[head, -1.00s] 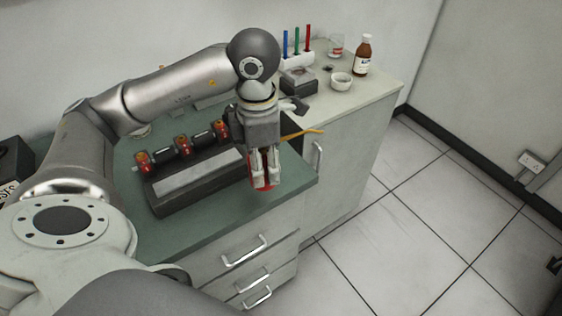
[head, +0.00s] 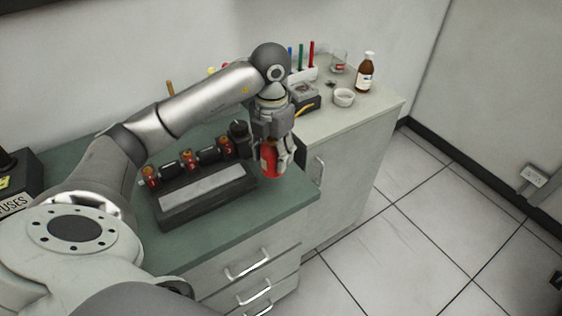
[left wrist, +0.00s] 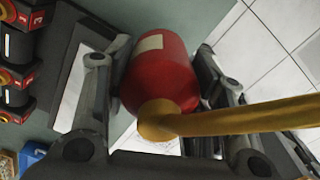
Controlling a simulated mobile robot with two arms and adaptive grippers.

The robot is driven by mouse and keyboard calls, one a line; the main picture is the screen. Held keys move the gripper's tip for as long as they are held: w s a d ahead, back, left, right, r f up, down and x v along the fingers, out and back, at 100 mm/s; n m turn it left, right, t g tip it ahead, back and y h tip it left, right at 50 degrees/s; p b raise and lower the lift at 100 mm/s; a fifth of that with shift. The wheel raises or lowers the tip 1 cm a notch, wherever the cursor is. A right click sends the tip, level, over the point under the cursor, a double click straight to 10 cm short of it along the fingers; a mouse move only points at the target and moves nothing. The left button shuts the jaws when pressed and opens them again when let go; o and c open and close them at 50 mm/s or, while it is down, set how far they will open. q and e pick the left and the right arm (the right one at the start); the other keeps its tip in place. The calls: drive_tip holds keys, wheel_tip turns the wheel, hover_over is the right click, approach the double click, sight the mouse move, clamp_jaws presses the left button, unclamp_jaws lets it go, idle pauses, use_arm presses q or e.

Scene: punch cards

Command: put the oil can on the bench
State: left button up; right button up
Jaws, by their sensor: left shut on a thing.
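The oil can is red with a yellow spout; its red body (head: 268,160) shows partly between the fingers of my left gripper (head: 273,168) in the head view. In the left wrist view the can (left wrist: 160,70) sits between the two fingers (left wrist: 160,100), with its spout reaching to the right. My left gripper is shut on the can, over the front right part of the green-topped bench (head: 262,207). Whether the can's base touches the bench top is hard to tell. My right gripper is not in view.
A long dark device with a pale top plate (head: 205,190) lies left of the can, with red-ended cylinders (head: 186,160) behind it. A pale counter (head: 370,115) at right bears a brown bottle (head: 365,72) and a white bowl (head: 344,97). The front right bench corner is clear.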

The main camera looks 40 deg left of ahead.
use_arm(q)
drive_tip(key=w+f, duration=0.2)
drive_tip(key=f, duration=0.1)
drive_tip(key=w+a+f+p, duration=0.1)
drive_tip(key=w+f, duration=0.1)
drive_tip(key=shift+f, duration=0.1)
drive_tip(key=f+p, duration=0.2)
drive_tip(key=shift+w+f, duration=0.2)
drive_tip(key=shift+f, duration=0.6)
drive_tip(key=shift+f+b, duration=0.15)
drive_tip(key=shift+b, duration=0.15)
drive_tip(key=o, duration=1.2)
